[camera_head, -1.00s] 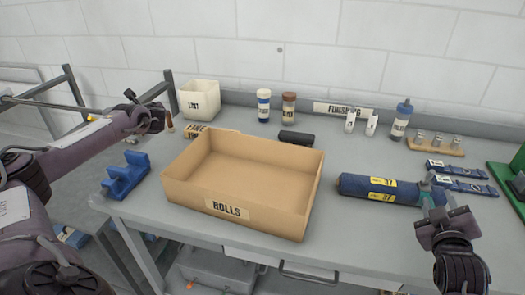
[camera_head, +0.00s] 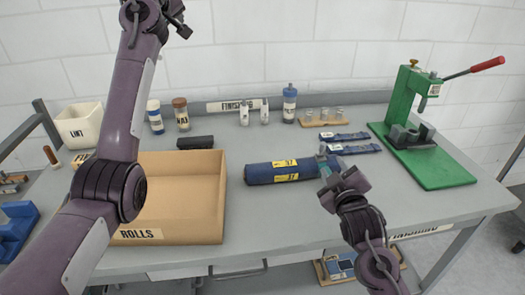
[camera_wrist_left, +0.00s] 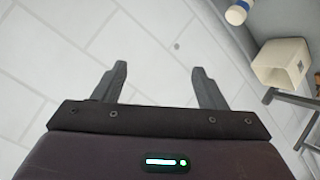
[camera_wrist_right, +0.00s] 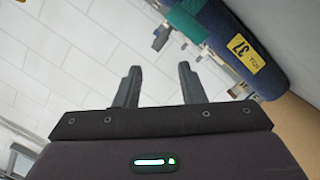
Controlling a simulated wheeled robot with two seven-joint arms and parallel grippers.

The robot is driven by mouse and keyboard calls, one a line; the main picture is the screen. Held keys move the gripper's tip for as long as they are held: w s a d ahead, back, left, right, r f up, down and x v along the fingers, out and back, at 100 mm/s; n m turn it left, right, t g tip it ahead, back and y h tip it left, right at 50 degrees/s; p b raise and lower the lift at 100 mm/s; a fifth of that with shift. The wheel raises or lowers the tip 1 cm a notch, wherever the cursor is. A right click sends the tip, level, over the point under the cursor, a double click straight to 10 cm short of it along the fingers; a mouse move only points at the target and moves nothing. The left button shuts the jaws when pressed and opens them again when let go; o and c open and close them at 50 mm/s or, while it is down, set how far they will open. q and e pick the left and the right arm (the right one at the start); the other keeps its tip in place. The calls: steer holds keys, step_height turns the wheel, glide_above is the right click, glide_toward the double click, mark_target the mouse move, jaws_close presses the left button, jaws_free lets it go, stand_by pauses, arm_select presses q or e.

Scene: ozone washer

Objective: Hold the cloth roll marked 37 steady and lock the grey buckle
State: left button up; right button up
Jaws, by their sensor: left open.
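The blue cloth roll (camera_head: 270,173) with yellow labels marked 37 lies on the table right of the rolls box. It also shows at the upper right of the right wrist view (camera_wrist_right: 225,30). A teal band (camera_wrist_right: 187,20) is around its end, with a small grey piece (camera_wrist_right: 162,38) beside it that looks like the buckle; I cannot tell if it is locked. My right gripper (camera_wrist_right: 159,67) is open and empty, just off the roll's right end. My left gripper (camera_wrist_left: 158,72) is open and empty, raised high before the wall, far from the roll.
The cardboard box (camera_head: 205,235) labelled ROLLS is partly hidden by my left arm. Blue straps (camera_head: 350,149), a wooden rack (camera_head: 322,122) and a green press (camera_head: 425,165) stand right of the roll. Bottles (camera_head: 181,113) line the back. The table front is clear right of the box.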

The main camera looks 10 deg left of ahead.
arm_select(q)
steer(key=d+f+n+g+h, duration=0.25)
steer(key=d+f, duration=0.35)
steer(key=d, duration=0.4)
steer(key=n+g+h, duration=0.1)
steer(key=n+g, duration=0.7)
glide_above(264, 166)
step_height(264, 166, down, 25)
steer(key=shift+s+r, duration=0.1)
steer(key=shift+s, duration=0.05)
step_height(264, 166, down, 7)
steer(key=shift+r, duration=0.15)
steer(key=shift+f, duration=0.5)
steer(key=shift+w, duration=0.2)
steer(key=c, duration=1.1)
